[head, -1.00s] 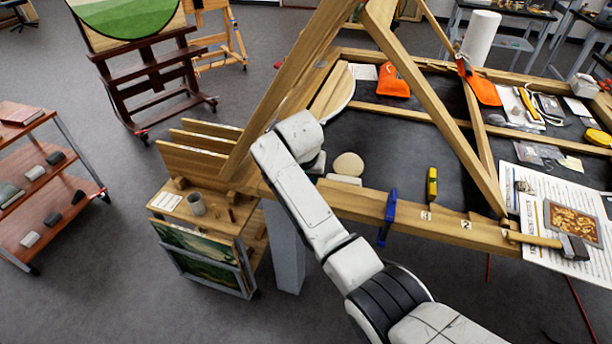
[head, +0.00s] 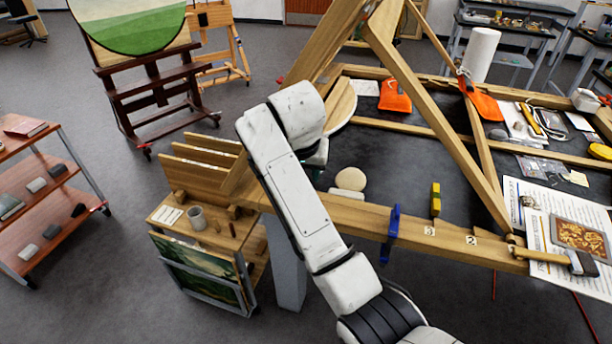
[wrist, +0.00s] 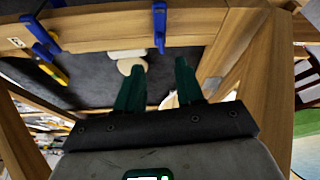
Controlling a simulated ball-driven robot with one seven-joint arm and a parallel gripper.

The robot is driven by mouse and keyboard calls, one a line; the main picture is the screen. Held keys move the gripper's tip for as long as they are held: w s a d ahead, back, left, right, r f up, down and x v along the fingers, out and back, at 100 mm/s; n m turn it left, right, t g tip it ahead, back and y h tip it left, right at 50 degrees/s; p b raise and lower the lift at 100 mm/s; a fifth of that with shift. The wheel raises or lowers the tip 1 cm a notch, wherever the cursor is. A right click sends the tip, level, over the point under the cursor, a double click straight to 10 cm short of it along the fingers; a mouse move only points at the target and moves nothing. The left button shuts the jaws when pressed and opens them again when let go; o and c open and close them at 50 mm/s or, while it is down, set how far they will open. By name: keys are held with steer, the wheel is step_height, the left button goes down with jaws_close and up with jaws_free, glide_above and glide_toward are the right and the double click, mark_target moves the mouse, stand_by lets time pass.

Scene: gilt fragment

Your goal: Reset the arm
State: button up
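My arm (head: 295,200) rises from the bottom of the head view and bends at a white joint (head: 298,112) beside the timber frame. Beyond the fingers lie a pale round disc (wrist: 131,66) and dark sheeting inside the frame.
A timber frame (head: 400,222) with slanted beams stands close to the arm. A small cart with a cup (head: 197,217) stands left. Open floor (head: 110,255) lies between cart and shelf.

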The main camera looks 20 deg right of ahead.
stand_by(0.3)
steer(key=s+d+f+n+g+y, duration=0.1)
steer(key=s+d+f, duration=0.2)
steer(key=s+f, duration=0.6)
steer(key=s+d+f+n+g, duration=0.1)
steer(key=s+d+f, duration=0.2)
steer(key=s+f, duration=0.65)
steer(key=s+d+f+n, duration=0.1)
steer(key=s+d, duration=0.1)
steer(key=s, duration=1.1)
steer(key=s+d+f+n+g, duration=0.1)
steer(key=s+d+f, duration=0.1)
steer(key=s, duration=1.1)
steer(key=shift+d+f+n+y, duration=0.2)
steer(key=shift+d+n+y, duration=0.05)
steer(key=shift+n+y, duration=0.15)
